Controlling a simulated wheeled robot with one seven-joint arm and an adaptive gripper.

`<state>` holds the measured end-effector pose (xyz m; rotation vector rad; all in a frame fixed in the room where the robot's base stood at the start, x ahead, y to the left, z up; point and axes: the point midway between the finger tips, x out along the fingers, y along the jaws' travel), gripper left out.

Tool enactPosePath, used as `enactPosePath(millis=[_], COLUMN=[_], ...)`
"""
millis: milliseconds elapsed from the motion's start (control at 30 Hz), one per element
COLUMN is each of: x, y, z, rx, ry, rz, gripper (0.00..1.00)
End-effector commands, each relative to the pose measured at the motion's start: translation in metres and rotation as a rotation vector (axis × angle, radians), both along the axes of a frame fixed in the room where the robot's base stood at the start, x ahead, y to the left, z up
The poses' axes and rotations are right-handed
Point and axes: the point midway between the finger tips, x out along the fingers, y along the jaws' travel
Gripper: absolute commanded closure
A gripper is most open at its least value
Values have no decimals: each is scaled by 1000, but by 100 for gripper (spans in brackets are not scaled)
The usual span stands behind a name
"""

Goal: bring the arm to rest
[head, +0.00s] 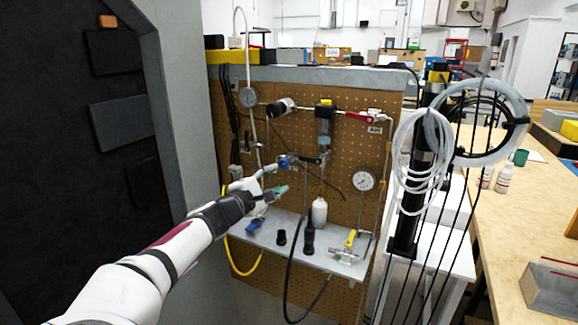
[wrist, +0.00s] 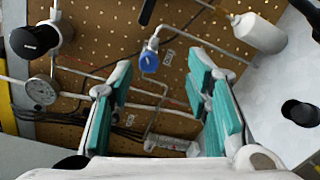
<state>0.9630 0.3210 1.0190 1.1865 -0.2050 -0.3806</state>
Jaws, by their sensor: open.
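My gripper (head: 270,182) is at the end of my white arm, in front of the brown pegboard panel (head: 290,125), above the left part of the grey shelf (head: 318,250). In the wrist view, the two teal-padded fingers of my gripper (wrist: 170,112) stand wide apart with nothing between them. Beyond the fingers, a blue-knobbed valve (wrist: 150,60) on the pegboard shows in the gap, apart from them. How far the fingertips are from the board is hard to tell.
The shelf carries a white bottle (head: 320,212), dark fittings (head: 308,238) and a yellow-handled valve (head: 350,240). Gauges (head: 364,180) and pipes cover the board. A dark cabinet (head: 110,90) stands at left. Coiled white tubing (head: 425,150) hangs on a post at right.

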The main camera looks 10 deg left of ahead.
Motion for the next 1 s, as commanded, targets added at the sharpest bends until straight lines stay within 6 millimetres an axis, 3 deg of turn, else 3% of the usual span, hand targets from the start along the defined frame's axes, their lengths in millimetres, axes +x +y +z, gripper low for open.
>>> enactPosePath(millis=[167,300,500,700,1000], x=[2,-17,-64,-123,-218], y=[-111,-192,-274,-320,-346], z=[3,-3,-11,-6,29], rx=[199,383,637,881,1214], ry=[82,159,260,349,452], rz=[-218,-399,-615,-779,-918], gripper=[55,55,55,55,55])
